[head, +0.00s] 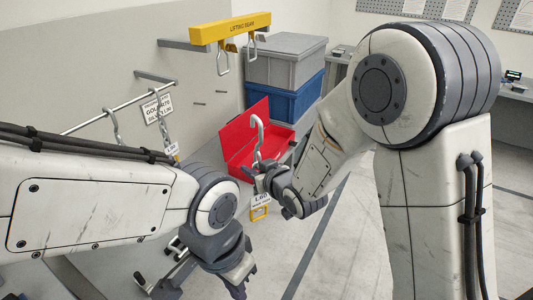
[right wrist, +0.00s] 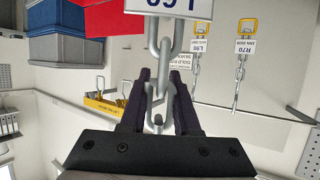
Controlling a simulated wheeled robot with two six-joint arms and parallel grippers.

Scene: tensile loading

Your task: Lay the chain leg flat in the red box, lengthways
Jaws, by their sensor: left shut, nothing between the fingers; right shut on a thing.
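A grey chain leg hangs upright in the head view, its open hook (head: 258,133) at the top, with a white tag and a yellow end link (head: 260,213) below. My right gripper (head: 266,178) is shut on its links. In the right wrist view the chain (right wrist: 157,85) passes between the two dark fingers (right wrist: 160,100), and part of its white tag shows upside down. The red box (head: 238,143) stands open behind the chain, its lid raised; the chain is in front of it. My left gripper (head: 238,284) is shut and empty at the bottom, apart from the chain.
A yellow lifting beam (head: 230,28) with hanging links is on the wall. A blue crate (head: 284,98) with a grey crate (head: 286,58) on top stands behind the red box. Other tagged chain legs (right wrist: 240,72) hang from a rail at the left. Floor is open at lower right.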

